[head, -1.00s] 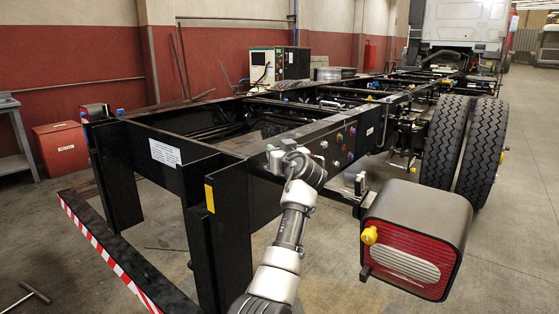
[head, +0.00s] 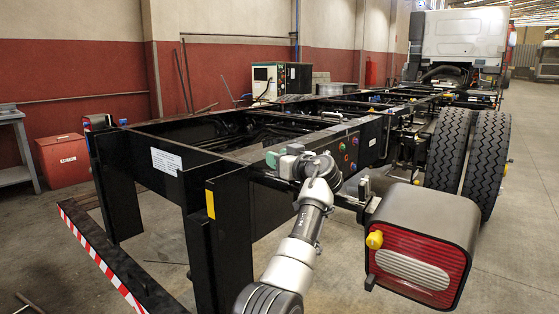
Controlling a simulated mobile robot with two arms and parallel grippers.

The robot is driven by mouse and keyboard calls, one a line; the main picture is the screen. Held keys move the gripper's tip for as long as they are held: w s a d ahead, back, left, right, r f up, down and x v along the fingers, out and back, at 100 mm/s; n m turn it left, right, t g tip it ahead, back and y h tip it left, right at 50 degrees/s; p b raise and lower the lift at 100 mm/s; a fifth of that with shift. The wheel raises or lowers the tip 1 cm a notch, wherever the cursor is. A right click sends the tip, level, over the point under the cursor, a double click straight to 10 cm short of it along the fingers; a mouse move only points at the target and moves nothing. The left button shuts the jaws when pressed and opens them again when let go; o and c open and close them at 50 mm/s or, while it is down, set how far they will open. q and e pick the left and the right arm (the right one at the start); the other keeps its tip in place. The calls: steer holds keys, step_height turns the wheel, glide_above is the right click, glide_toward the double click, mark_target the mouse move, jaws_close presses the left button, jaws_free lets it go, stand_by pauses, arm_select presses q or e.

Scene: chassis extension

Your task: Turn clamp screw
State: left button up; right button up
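A black truck chassis frame (head: 204,190) runs from the near left to the cab at the back. My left arm rises from the bottom middle, and its wrist bends to the left by the side rail. My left gripper (head: 274,158) is small and lies against the view of the rail's near end. I cannot tell whether it touches the rail or whether its fingers are open. Several coloured fittings (head: 354,141) show on the rail side just right of the wrist. I cannot make out a clamp screw, which may be hidden by the gripper. My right gripper is out of view.
A tail lamp box (head: 420,238) with a yellow knob (head: 374,240) juts out to the right of my arm. Twin tyres (head: 470,155) stand behind it. A striped bumper bar (head: 100,258) lies at the left. The floor at the right is clear.

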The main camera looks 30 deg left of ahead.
arm_select(q)
steer(key=o, duration=0.9)
steer(key=shift+o, duration=0.2)
